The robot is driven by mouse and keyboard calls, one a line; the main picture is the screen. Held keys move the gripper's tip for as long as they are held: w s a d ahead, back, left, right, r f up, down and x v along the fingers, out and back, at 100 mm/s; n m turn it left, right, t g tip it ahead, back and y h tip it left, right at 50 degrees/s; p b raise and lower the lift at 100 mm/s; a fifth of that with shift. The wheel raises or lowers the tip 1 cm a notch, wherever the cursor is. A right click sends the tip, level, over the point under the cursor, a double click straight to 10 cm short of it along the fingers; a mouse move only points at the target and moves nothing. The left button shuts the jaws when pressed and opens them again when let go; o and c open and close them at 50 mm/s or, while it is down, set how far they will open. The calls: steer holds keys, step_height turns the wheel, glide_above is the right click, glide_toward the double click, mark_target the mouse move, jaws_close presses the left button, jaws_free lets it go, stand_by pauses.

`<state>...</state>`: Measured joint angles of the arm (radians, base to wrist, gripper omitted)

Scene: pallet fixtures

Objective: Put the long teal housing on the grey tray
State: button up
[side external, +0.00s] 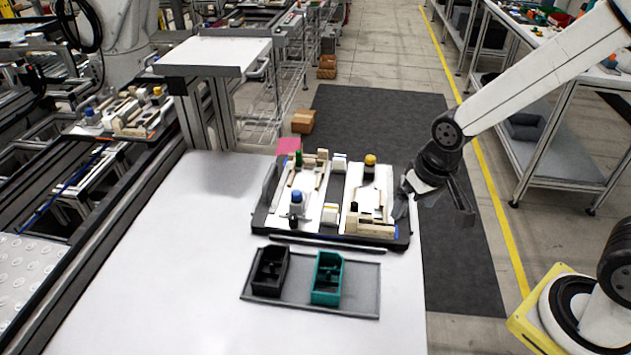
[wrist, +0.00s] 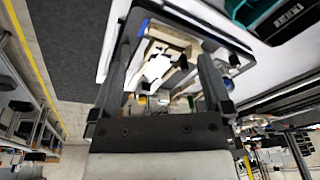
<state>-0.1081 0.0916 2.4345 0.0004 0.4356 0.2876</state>
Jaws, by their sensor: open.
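The teal housing (side external: 327,278) is an open-topped box with inner dividers. It stands upright on the right half of the grey tray (side external: 365,300), beside a black housing (side external: 270,271) of similar shape. Part of the teal housing (wrist: 241,7) shows at the top right of the wrist view, cut off by the frame edge. My gripper (side external: 432,212) is at the right edge of the pallet fixture, behind and to the right of the tray. It is open, with nothing between its fingers (wrist: 163,80), and apart from the teal housing.
The dark pallet fixture (side external: 336,205) stands just behind the tray, with upright pegs, blocks and a yellow-topped part (side external: 370,160). The white table (side external: 150,270) is clear to the left. A pink square (side external: 288,146) lies behind the fixture.

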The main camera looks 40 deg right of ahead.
steer(key=shift+s+d+f+n+t, duration=0.15)
steer(key=shift+s+d+n, duration=0.35)
steer(key=shift+s+d, duration=0.3)
steer(key=shift+s+d+r+n+t, duration=0.15)
steer(key=shift+s+d+n, duration=0.4)
steer(key=shift+d, duration=0.35)
steer(key=shift+f, duration=0.1)
